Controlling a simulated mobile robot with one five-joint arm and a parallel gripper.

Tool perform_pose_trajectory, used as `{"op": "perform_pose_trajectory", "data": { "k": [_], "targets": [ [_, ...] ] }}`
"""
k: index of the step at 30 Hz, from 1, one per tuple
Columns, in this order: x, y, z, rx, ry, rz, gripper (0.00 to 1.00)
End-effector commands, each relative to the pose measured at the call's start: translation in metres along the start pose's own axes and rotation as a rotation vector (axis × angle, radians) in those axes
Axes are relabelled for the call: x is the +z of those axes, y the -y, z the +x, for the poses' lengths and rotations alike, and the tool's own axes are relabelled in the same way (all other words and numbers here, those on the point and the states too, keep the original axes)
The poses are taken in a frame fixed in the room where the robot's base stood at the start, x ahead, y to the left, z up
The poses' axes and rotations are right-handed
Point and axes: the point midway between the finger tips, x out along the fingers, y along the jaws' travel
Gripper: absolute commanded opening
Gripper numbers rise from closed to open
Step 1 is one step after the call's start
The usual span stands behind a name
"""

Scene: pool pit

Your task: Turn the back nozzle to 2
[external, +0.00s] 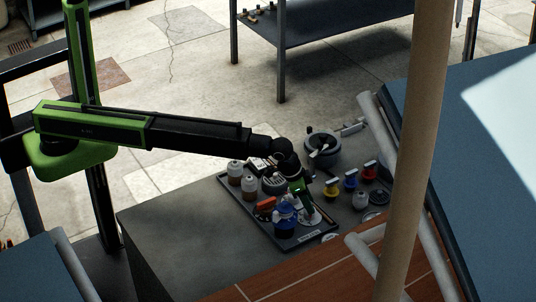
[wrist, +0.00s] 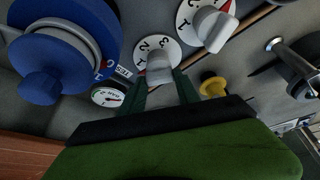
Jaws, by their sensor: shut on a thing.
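Two white nozzles, each on a round white dial, show in the wrist view. One nozzle (wrist: 158,68) is at top centre, on a dial (wrist: 145,46) with black marks that I read only partly. The other nozzle (wrist: 211,28) is farther up and right, its dial showing a red mark. I cannot tell for sure which is the back one. My gripper (wrist: 159,88) has its two green fingers on either side of the first nozzle and is shut on it. In the external view my gripper (external: 304,196) reaches down over the board, hiding part of the dials.
A big blue valve (wrist: 62,50) stands close left, with a small gauge (wrist: 108,96) beside it. A yellow knob (wrist: 213,85) is close right. In the external view, bottles (external: 235,174) and a round pot (external: 322,150) crowd the dark bench. Its left part (external: 185,235) is clear.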

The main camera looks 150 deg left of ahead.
Motion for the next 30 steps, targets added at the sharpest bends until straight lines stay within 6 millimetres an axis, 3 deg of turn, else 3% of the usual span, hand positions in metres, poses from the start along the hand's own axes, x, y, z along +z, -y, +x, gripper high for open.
{"op": "perform_pose_trajectory", "data": {
  "k": [3, 14, 30],
  "targets": [
    [0.0001, -0.0001, 0.0, 0.0, 0.0, 0.0, 0.0],
    [0.0003, 0.0009, 0.0001, 0.026, 0.0, 0.06, 0.0],
    [-0.0004, 0.0039, 0.0008, 0.199, 0.003, 0.476, 0.0]
  ]
}}
